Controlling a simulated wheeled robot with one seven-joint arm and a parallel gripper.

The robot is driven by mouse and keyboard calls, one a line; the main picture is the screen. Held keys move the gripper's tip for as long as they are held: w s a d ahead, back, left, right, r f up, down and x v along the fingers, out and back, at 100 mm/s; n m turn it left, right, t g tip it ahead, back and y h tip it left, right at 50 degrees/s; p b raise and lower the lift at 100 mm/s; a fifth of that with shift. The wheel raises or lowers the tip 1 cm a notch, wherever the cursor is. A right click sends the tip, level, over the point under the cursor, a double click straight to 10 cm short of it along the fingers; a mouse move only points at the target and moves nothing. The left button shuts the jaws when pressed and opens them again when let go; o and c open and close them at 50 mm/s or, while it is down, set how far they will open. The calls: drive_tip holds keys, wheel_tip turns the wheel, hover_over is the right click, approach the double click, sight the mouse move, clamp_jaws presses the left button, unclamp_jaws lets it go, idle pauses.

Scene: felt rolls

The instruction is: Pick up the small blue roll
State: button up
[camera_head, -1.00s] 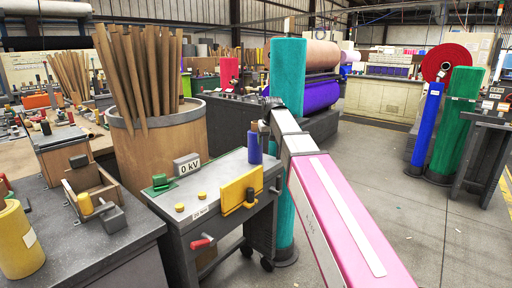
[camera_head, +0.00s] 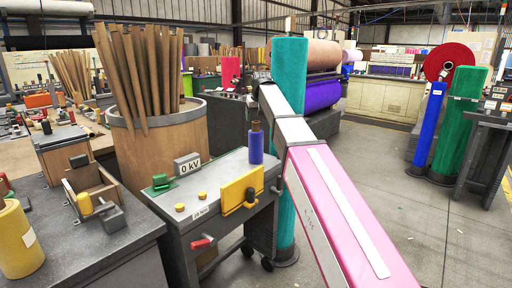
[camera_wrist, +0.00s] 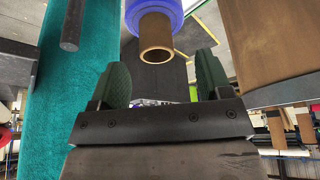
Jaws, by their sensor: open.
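The small blue roll (camera_head: 256,149) stands upright near the back right corner of the grey cart top (camera_head: 222,184). Its brown core sticks out at the top. In the wrist view the blue roll (camera_wrist: 156,12) is at the top middle, its hollow core end pointing toward my gripper (camera_wrist: 161,78). My gripper is open, with its two dark green fingers apart and nothing between them. The roll lies beyond the fingertips, roughly in line with the gap. In the head view my gripper is hard to make out near the raised end of my arm.
A tall teal roll (camera_head: 289,75) stands close behind the cart, beside my arm. A wooden barrel (camera_head: 156,140) of brown sticks is at the left of the cart. Open floor lies at right.

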sight(256, 122)
drive_tip(key=shift+w+x, duration=0.15)
drive_tip(key=shift+x, duration=1.25)
drive_tip(key=shift+w+x, duration=0.1)
drive_tip(key=shift+x, duration=1.3)
drive_tip(key=shift+d+r, duration=0.15)
drive_tip(key=shift+d, duration=0.05)
drive_tip(key=c, duration=1.2)
